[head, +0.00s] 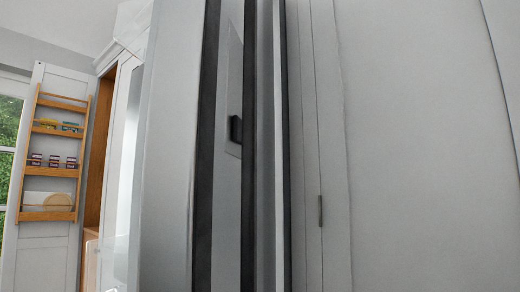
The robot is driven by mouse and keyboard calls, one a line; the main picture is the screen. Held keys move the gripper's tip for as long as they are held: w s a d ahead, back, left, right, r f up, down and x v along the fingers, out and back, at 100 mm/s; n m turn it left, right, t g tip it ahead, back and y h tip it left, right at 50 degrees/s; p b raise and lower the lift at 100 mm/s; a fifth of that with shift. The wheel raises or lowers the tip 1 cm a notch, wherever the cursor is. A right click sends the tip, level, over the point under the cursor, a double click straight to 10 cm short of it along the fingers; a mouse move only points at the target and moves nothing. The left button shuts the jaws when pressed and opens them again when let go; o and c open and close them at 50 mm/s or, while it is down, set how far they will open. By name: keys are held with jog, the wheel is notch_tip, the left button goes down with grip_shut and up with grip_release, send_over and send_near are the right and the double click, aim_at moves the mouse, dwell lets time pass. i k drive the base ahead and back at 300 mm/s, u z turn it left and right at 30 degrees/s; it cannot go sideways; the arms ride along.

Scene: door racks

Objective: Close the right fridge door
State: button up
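A tall light grey fridge door panel (172,150) stands very close, left of the middle of the head view. A dark seal strip (206,150) runs down its right edge. Right of it is a narrow grey strip (229,195) with a small black fitting (236,129). My gripper is not in view.
A broad pale panel (430,150) fills the right side, with a small dark handle or hinge (320,210) near its left border. At far left, an open white cabinet door (50,255) carries a wooden rack (50,171) with jars and packets, beside a window (10,130).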

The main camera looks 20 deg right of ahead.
aim_at(203, 219)
jog(key=z, duration=0.5)
jog(key=k, duration=1.35)
jog(key=u, duration=0.3)
